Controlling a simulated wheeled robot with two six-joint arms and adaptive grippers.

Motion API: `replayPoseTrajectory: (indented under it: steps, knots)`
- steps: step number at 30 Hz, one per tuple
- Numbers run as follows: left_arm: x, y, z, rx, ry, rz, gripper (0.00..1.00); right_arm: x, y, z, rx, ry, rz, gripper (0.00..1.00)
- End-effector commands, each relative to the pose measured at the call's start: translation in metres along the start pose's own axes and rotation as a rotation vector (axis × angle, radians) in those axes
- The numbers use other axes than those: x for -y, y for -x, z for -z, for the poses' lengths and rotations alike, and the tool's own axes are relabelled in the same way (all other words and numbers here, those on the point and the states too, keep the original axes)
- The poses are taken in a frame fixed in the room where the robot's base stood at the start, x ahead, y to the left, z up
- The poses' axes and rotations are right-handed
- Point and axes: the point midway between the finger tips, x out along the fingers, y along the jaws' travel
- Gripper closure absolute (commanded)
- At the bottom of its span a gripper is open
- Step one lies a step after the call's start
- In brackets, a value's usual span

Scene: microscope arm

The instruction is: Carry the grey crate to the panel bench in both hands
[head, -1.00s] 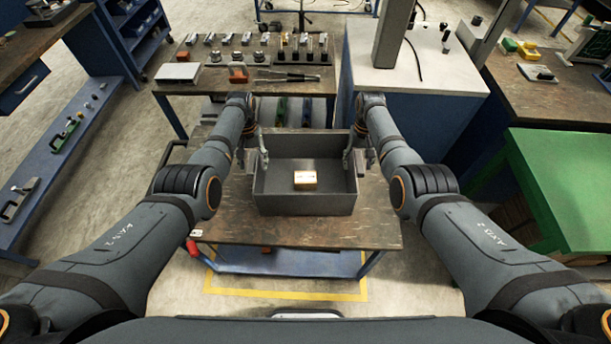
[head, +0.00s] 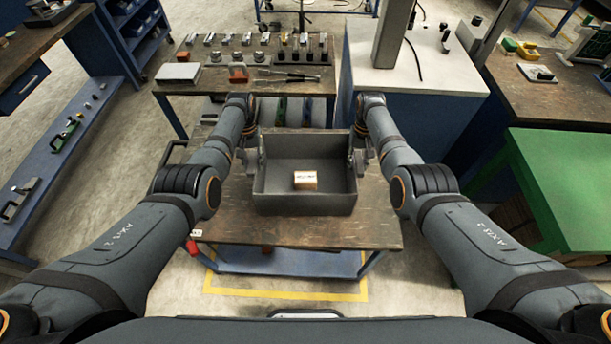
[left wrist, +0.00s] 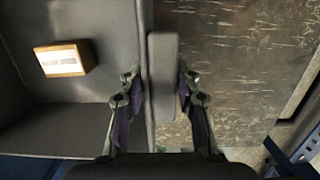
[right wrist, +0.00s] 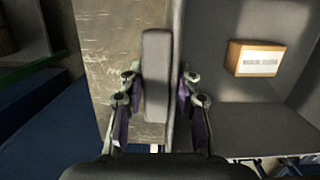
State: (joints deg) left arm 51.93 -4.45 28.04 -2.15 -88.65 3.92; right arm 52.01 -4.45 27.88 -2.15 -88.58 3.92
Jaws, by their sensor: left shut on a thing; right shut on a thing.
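The grey crate (head: 305,203) stands open-topped on a brown wooden cart top, with a small labelled box (head: 305,180) inside. My left gripper (head: 262,158) is at the crate's left wall. In the left wrist view its fingers (left wrist: 155,95) straddle that wall and its grey handle (left wrist: 163,75), shut on them. My right gripper (head: 350,160) is at the right wall. In the right wrist view its fingers (right wrist: 158,95) straddle the right handle (right wrist: 157,75) and wall, shut on them. Whether the crate's base touches the cart top is hidden. I cannot tell which surface is the panel bench.
The wooden cart top (head: 380,228) has bare room at both sides of the crate. Behind it stands a tool-covered table (head: 345,88). A white-topped blue cabinet (head: 430,75) is at the back right, a green bench (head: 570,170) at right, a blue shelf (head: 85,135) at left.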

Motion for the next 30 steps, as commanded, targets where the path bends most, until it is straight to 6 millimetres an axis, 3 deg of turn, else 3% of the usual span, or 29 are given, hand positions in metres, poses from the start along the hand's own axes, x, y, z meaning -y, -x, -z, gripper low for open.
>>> replayPoseTrajectory:
  steps: [8, 22, 30]
  knots:
    - [0.001, 0.005, 0.001, -0.004, 0.001, 0.001, 1.0, -0.001, 0.005, 0.0, -0.003, -0.001, -0.001, 1.0]
    - [0.001, 0.051, -0.007, -0.003, 0.001, 0.002, 1.0, -0.001, 0.051, -0.007, -0.002, -0.001, -0.002, 1.0]
    - [0.001, 0.051, -0.007, -0.003, 0.001, 0.002, 1.0, -0.001, 0.051, -0.007, -0.002, -0.001, -0.002, 1.0]
